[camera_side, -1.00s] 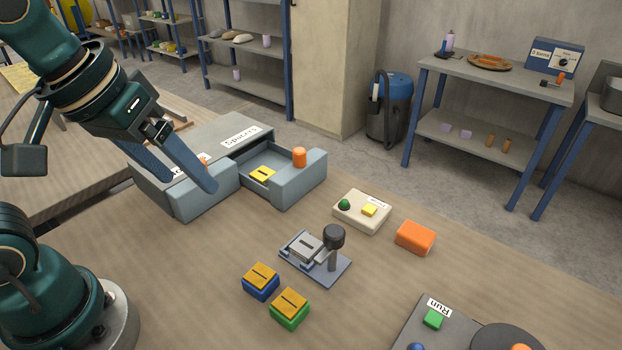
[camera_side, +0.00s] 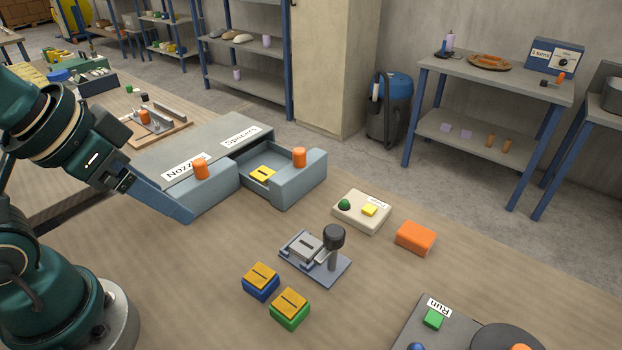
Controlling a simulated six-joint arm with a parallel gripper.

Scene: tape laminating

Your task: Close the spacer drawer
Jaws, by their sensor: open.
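The spacer drawer (camera_side: 302,181) is the right drawer of a grey cabinet (camera_side: 215,137) with a "Spacers" label on top. It is pulled out, with a yellow slotted piece (camera_side: 263,174) inside and an orange knob (camera_side: 299,158) on its front. My gripper (camera_side: 188,217) is open at the left, low in front of the left drawer, apart from the spacer drawer. Its blue fingers overlap in this view, so the gap between them is hidden. They hold nothing that I can see.
The left drawer (camera_side: 212,193), under a partly hidden "Nozzles" label, looks shut and has an orange knob (camera_side: 201,169). A press fixture (camera_side: 315,258), a cream button box (camera_side: 362,211), an orange block (camera_side: 415,237) and two yellow-topped blocks (camera_side: 261,281) stand in front of the cabinet.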

